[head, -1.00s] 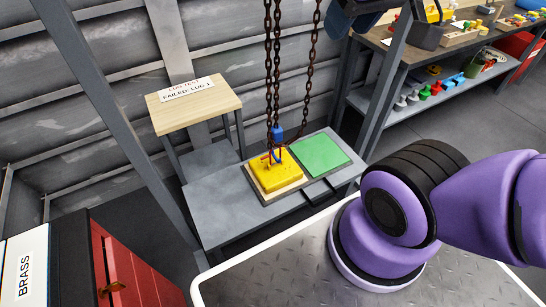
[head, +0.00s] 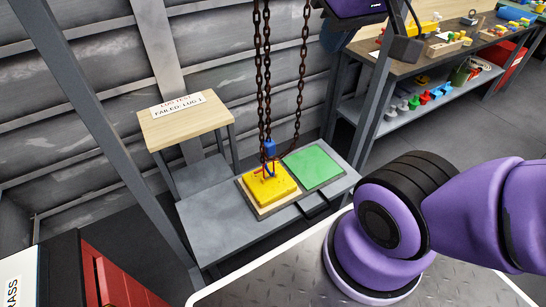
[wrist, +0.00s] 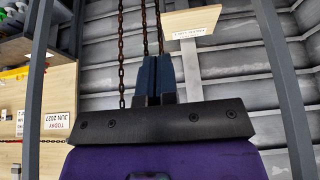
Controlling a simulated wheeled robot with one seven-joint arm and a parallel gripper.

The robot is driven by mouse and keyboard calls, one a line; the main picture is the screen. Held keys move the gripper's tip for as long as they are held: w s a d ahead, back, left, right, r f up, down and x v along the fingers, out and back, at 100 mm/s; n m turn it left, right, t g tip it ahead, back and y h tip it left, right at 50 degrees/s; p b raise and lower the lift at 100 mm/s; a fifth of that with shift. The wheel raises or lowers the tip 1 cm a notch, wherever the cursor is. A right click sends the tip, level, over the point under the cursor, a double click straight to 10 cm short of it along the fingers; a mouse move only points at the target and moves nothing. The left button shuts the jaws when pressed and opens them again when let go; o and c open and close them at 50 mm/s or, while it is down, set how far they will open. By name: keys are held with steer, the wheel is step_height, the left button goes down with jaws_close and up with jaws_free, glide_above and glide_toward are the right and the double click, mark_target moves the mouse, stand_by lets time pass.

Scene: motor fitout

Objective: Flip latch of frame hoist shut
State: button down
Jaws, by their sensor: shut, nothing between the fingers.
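The frame hoist's rusty chains (head: 266,85) hang down to a blue block (head: 269,148) with a small blue hook just above a yellow piece (head: 283,181). A small red part shows beside the hook; it is too small to tell whether this is the latch or how it stands. In the wrist view, my gripper (wrist: 155,58) has its two dark blue fingers together and empty. The chains (wrist: 144,35) show behind the fingers, and the hook and latch are not visible there.
The yellow piece sits on a grey bench (head: 215,225) beside a green pad (head: 313,167). A wooden-topped stand (head: 190,119) with a "failed: lug 1" sign is at the left. Grey frame posts (head: 105,140) rise at both sides. A red cabinet (head: 120,285) is at lower left.

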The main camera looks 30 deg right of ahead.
steer(key=w+d+f+g, duration=0.1)
steer(key=w+f, duration=0.1)
steer(key=w, duration=0.5)
steer(key=w+d+f, duration=0.1)
steer(key=w+f, duration=0.2)
steer(key=w, duration=0.5)
steer(key=g, duration=0.4)
glide_above(274, 159)
step_height(274, 159, down, 44)
steer(key=shift+s+f, duration=0.1)
steer(key=shift+f, duration=0.25)
step_height(274, 159, down, 10)
steer(key=shift+d, duration=0.1)
steer(key=shift+f+t, duration=0.1)
steer(key=shift+t, duration=0.3)
